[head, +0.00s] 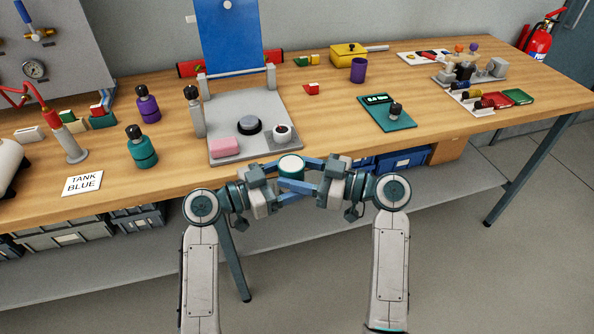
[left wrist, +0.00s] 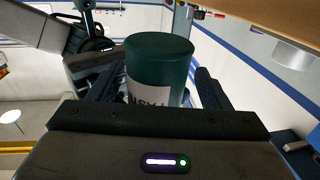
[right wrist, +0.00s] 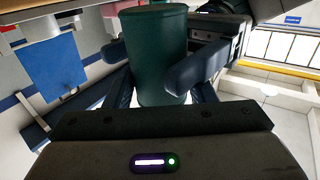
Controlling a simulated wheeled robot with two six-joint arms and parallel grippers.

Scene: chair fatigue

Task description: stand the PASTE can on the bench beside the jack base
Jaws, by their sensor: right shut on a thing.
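The PASTE can (head: 291,163) is green with a pale top in the head view. It is held upright off the bench's front edge, between my two grippers. Part of its white label shows in the left wrist view (left wrist: 160,60); the right wrist view shows its plain green side (right wrist: 156,50). My right gripper (head: 300,179) is shut on the can. My left gripper (head: 284,180) has its fingers apart on both sides of the can, with a slight gap visible. A grey base plate (head: 225,150), apparently the jack base, lies on the bench behind the can.
A teal bottle (head: 141,150) and a TANK BLUE card (head: 83,183) are left. Bare wood (head: 335,130) lies between plate and tray.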

